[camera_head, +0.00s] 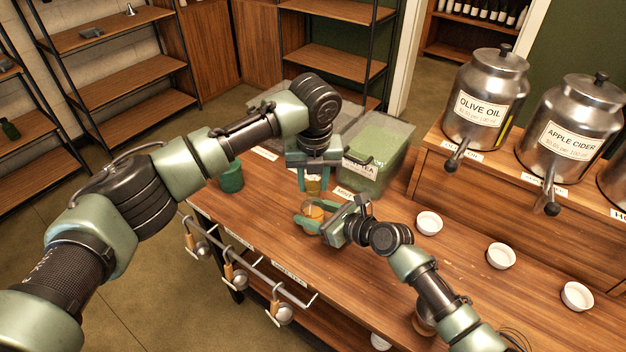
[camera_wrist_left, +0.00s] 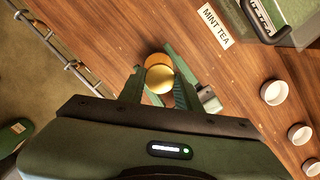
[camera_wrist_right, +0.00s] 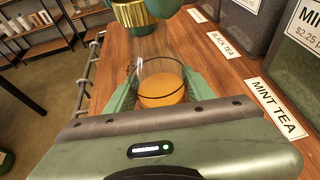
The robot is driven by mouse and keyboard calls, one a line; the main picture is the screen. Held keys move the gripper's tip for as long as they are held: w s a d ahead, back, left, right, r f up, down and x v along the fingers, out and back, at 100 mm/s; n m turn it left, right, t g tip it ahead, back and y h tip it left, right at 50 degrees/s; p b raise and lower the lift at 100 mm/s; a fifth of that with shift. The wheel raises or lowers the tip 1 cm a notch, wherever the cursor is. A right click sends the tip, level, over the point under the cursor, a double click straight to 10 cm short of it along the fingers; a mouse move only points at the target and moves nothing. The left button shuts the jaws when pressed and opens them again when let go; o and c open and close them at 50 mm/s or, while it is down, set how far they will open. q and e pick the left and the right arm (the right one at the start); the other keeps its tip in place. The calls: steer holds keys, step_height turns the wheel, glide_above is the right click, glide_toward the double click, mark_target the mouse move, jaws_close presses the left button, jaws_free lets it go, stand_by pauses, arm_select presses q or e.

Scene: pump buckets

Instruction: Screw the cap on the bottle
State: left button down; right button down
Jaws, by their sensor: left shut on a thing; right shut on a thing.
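My left gripper (camera_head: 314,178) is shut on a gold cap (camera_head: 314,187) with a ribbed side, which also shows in the right wrist view (camera_wrist_right: 131,15). My right gripper (camera_head: 308,216) is shut around a clear glass bottle (camera_head: 313,213) with orange liquid, standing on the wooden counter. In the right wrist view the bottle (camera_wrist_right: 161,82) is upright and open at the top. The cap is higher than the bottle and appears apart from it, slightly off to its far side. In the left wrist view the cap (camera_wrist_left: 160,80) overlaps the round shape beyond it.
A clear tea bin (camera_head: 378,150) stands behind the grippers. Small white bowls (camera_head: 429,223) line the right side, below steel dispensers (camera_head: 484,100). Scoops (camera_head: 236,277) hang from the front rail.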

arm_select(q)
steer(key=shift+f, duration=0.45)
steer(key=m, duration=0.5)
steer(key=shift+a+h, duration=0.15)
steer(key=shift+h, duration=0.25)
steer(key=m, duration=0.4)
steer(key=shift+m+g, duration=0.3)
steer(key=c, duration=1)
jaws_free()
